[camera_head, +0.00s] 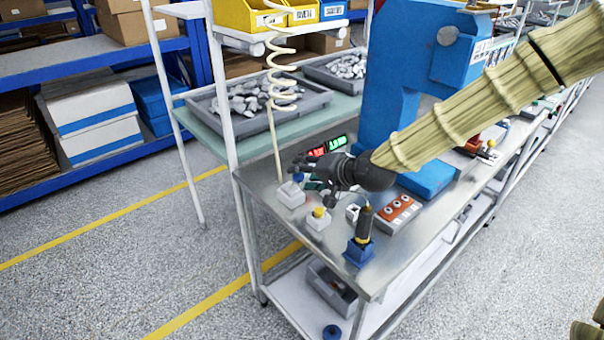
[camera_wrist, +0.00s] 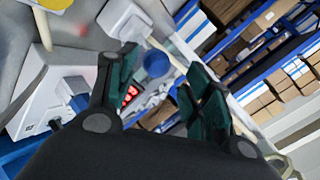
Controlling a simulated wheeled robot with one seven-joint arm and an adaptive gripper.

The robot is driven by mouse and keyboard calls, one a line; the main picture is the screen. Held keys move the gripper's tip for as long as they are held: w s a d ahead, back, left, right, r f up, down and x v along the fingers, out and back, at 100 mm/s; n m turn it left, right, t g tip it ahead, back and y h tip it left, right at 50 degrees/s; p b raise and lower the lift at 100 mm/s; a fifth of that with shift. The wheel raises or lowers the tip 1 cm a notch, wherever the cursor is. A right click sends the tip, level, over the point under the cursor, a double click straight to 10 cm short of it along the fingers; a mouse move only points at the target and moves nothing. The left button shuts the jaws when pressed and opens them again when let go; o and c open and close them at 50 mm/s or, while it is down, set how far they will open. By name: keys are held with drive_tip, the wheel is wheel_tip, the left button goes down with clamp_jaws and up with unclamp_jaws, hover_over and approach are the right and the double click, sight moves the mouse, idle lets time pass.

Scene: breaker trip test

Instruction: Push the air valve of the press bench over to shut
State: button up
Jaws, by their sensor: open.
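My gripper (camera_head: 314,175) is over the left end of the press bench (camera_head: 262,185), with its fingers apart and nothing between them. A white box with a round blue knob (camera_head: 297,178) stands just past the fingertips. In the wrist view the blue knob (camera_wrist: 155,64) shows in the gap between the open fingers (camera_wrist: 155,92), farther off. A similar white box with a yellow knob (camera_head: 319,212) stands nearer the front. No part is marked as the air valve, and I cannot tell which one it is. My gripper hides part of the bench top.
A cream coiled hose (camera_head: 283,75) hangs down to the bench beside the blue-knob box. A blue holder with a dark-handled tool (camera_head: 360,245), a red-topped control box (camera_head: 398,212) and the blue press (camera_head: 385,85) stand close by. Red and green displays (camera_head: 328,146) are behind the gripper.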

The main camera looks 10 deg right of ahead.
drive_tip(key=v, duration=0.9)
drive_tip(key=shift+d+r, duration=0.1)
idle(0.5)
